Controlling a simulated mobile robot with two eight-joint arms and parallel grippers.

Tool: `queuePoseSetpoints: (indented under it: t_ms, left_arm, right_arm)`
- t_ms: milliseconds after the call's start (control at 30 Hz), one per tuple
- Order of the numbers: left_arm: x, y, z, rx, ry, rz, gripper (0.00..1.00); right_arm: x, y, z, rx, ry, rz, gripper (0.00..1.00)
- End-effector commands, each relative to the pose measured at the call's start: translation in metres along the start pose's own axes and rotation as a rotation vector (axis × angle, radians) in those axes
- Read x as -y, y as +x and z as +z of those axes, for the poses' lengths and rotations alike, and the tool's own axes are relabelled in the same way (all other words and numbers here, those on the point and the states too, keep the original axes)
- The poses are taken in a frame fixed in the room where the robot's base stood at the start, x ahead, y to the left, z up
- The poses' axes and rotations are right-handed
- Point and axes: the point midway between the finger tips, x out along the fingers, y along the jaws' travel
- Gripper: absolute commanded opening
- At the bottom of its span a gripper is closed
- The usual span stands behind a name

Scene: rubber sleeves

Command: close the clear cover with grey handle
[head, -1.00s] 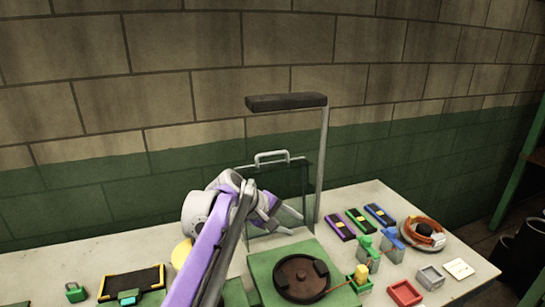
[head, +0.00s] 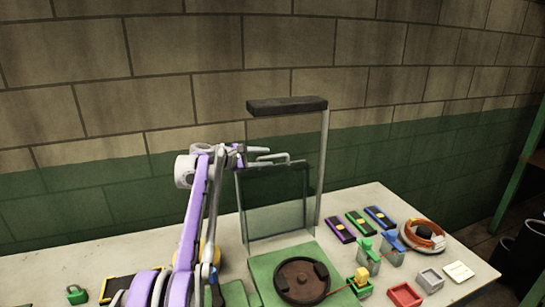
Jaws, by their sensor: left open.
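The clear cover (head: 275,211) stands upright at the back of a green base (head: 262,268), raised open. Its grey handle (head: 290,158) is at the top edge of the cover. My left gripper (head: 262,151) is open at the height of the handle, at its left end, with its fingers pointing right. I cannot tell whether the fingers touch the handle. A dark round disc (head: 301,280) sits on the green base in front of the cover. My right gripper is not in view.
A dark lamp bar (head: 287,105) on a grey post (head: 323,165) stands just above and right of the cover. Coloured blocks (head: 360,222), a cable coil (head: 424,235), a red tray (head: 405,294) and a grey tray (head: 430,278) lie at right. A green padlock (head: 76,293) is at left.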

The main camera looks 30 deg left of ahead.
Motion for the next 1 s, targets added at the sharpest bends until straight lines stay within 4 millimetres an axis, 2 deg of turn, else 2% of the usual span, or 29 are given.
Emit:
queuePoseSetpoints:
  t_ms: [33, 200, 600, 667, 867, 1000]
  left_arm:
    - [-0.001, 0.010, 0.002, 0.003, 0.001, -0.001, 0.47]
    - [-0.001, 0.031, 0.002, 0.001, 0.001, -0.001, 0.47]
    - [0.000, 0.039, 0.000, -0.001, 0.001, 0.000, 0.47]
    - [0.000, 0.039, 0.000, -0.001, 0.001, 0.000, 0.38]
    - [0.000, 0.039, 0.000, -0.001, 0.001, -0.001, 0.02]
    - [0.001, 0.039, 0.000, 0.000, 0.001, -0.001, 0.00]
  right_arm:
    - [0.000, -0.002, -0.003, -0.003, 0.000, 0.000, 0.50]
    - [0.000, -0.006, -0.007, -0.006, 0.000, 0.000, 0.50]
    - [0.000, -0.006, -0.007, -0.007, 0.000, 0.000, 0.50]
    - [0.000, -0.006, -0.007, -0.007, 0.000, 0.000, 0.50]
    - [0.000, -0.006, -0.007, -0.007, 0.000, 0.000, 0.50]
    - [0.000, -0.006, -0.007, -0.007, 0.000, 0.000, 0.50]
